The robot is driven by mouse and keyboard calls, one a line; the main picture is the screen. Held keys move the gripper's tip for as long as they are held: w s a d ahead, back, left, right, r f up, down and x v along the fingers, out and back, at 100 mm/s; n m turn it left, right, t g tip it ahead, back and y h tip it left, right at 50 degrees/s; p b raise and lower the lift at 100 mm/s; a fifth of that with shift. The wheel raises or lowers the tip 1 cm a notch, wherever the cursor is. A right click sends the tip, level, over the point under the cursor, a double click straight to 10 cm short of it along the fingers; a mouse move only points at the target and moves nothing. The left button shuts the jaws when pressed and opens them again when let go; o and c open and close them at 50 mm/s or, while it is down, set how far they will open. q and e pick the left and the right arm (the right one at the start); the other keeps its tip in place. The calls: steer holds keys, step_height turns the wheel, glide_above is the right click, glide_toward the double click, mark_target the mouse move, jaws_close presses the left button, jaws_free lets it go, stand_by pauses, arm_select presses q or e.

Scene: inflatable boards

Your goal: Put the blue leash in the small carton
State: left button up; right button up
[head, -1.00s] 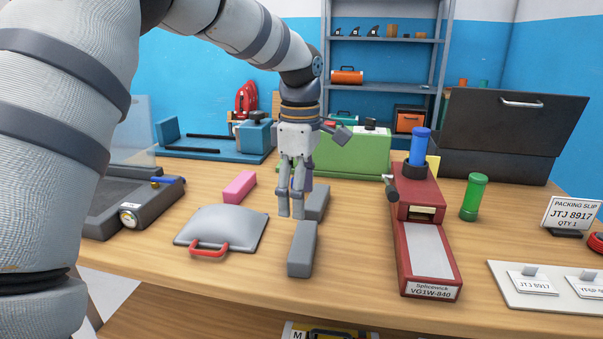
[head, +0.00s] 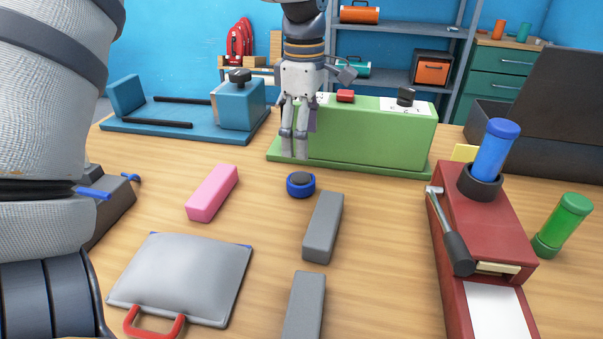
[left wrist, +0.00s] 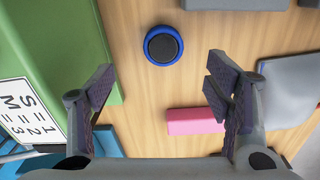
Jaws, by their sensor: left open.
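The blue leash appears to be the small round blue coil with a dark centre (head: 300,190) lying on the wooden table, in front of the green machine. It also shows in the left wrist view as a blue ring with a dark middle (left wrist: 149,45), near the top centre. My left gripper (head: 294,152) points down above the table, beyond the coil in the head view. In the left wrist view its fingers (left wrist: 160,82) are wide apart with nothing between them, and the coil lies apart from them. I cannot make out a small carton. My right gripper is not in view.
The green machine (head: 370,135) stands behind the coil. A pink block (head: 212,193), grey blocks (head: 323,228) and a grey pad with a red handle (head: 185,278) lie nearby. A red machine (head: 490,215) with a lever stands right. Bare table surrounds the coil.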

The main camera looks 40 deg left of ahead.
mark_target(301, 177)
arm_select(q)
steer(key=f, duration=0.9)
steer(key=shift+s+f, duration=0.3)
steer(key=shift+s, duration=0.1)
steer(key=shift+w+f+b, duration=0.1)
steer(key=shift+f+b, duration=0.2)
steer(key=shift+f, duration=0.1)
steer(key=shift+r, duration=0.1)
steer(key=c, duration=1.4)
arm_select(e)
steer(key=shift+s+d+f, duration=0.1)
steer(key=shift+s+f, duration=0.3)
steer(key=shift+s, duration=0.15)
